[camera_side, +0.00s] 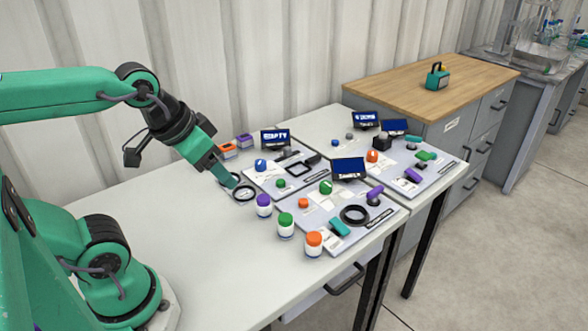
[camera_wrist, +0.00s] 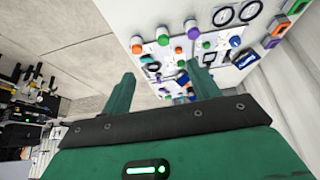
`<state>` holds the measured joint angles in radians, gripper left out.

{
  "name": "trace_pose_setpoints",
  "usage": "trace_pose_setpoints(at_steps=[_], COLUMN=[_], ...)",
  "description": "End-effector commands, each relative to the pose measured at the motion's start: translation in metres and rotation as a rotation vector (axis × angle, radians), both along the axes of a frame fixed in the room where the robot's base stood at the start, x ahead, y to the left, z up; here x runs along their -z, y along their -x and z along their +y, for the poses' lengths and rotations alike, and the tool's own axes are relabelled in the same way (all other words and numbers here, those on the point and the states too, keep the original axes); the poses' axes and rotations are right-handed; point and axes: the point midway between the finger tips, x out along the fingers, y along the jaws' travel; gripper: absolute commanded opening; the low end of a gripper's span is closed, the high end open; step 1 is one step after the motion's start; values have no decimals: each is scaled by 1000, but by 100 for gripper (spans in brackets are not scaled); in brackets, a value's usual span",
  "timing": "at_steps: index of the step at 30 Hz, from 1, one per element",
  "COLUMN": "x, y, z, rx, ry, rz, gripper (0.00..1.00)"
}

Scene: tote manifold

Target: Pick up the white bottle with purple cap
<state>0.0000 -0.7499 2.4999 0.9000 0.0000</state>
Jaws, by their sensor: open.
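The white bottle with the purple cap (camera_side: 264,206) stands upright on the white table, leftmost in a row of three bottles. In the wrist view, the purple-capped bottle (camera_wrist: 193,33) is near the top, beyond the fingertips. My gripper (camera_side: 231,181) is to the left of and a little behind the bottle in the side view, pointing down toward the table. Its fingers (camera_wrist: 163,70) are spread apart in the wrist view with nothing between them close up. The gripper is apart from the bottle.
The green-capped bottle (camera_side: 286,226) and the orange-capped bottle (camera_side: 314,243) stand beside it. A black ring (camera_side: 243,194) lies near my fingertips. Panels with knobs and small screens (camera_side: 275,136) fill the right. The table's front left is clear.

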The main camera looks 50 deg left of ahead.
Motion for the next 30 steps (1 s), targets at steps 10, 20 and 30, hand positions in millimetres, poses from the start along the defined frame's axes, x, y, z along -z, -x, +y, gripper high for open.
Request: trace_pose_setpoints(at_steps=[10, 20, 30], x=[3, 18, 50], y=[-15, -55, -98], z=[5, 21, 44], rx=[-18, -62, -109], ry=[-2, 0, 10], rz=[44, 153, 273], gripper=[61, 61, 61])
